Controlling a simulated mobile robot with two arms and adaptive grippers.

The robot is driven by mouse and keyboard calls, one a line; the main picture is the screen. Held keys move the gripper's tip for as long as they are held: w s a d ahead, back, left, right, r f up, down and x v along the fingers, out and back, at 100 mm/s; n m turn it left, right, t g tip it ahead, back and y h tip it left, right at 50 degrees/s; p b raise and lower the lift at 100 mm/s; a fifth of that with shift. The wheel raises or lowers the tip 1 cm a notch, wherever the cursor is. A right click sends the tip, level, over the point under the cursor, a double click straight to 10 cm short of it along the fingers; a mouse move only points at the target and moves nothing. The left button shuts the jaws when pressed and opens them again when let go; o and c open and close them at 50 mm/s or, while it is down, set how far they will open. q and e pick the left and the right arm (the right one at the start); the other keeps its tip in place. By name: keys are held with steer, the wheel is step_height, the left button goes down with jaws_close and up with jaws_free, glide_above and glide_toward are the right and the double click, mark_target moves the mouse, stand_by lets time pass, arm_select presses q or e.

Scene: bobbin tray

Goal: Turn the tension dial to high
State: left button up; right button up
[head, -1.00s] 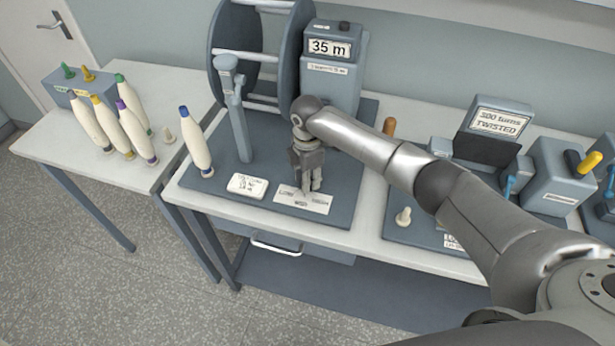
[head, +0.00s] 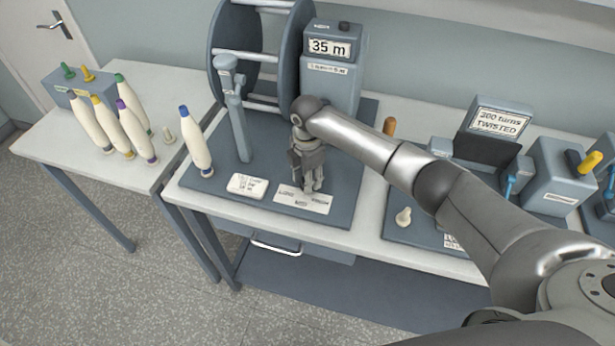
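A white card (head: 288,200) with words around it lies on the blue-grey base plate of the winding machine. I read it as low, med and high, though the print is blurred. My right gripper (head: 314,187) points down over the back right part of this card, with its fingertips close to the surface. The fingers look near each other. The dial itself cannot be made out; my gripper covers the spot above the card. Whether the fingers hold the dial cannot be seen. My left gripper is not in view.
A reel (head: 246,70) and a box reading 35 m (head: 330,75) stand behind the gripper. A post (head: 238,125) and a blue-tipped bobbin (head: 196,145) stand to its left. Several bobbins stand on the left table. A twisting machine (head: 497,130) stands right.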

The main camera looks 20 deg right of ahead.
steer(key=shift+o, duration=1)
step_height(320, 180, up, 12)
